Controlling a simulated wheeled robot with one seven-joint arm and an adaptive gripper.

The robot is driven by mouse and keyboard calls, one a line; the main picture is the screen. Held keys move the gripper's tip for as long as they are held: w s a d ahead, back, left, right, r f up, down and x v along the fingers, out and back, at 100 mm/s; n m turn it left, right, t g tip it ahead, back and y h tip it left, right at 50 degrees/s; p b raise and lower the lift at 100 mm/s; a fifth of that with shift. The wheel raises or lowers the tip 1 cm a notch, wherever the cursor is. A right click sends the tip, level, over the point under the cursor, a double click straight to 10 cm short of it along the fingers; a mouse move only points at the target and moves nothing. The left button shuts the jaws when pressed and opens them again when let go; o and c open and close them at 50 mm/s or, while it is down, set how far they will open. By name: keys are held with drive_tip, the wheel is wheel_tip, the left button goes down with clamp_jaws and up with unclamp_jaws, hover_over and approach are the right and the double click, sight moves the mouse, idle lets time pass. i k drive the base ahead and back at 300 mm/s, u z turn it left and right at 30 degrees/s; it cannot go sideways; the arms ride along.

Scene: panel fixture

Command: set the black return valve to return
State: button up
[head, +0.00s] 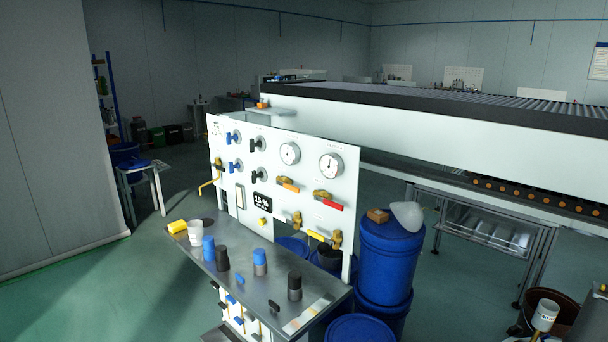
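A white upright panel (282,216) carries the valves. Two black-handled valves sit on its left half, an upper one (257,145) and a lower one (258,176). Each is just right of a blue-handled valve, the upper blue (233,137) and the lower blue (235,166). My gripper is not in view.
A metal shelf (262,296) before the panel holds several blue and black-topped containers, a white cup (195,233) and a yellow cup (177,227). Blue drums (388,262) stand right of it. A conveyor (450,130) runs behind. Green floor at left is open.

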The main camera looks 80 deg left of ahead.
sight(253, 176)
drive_tip(key=u, duration=3)
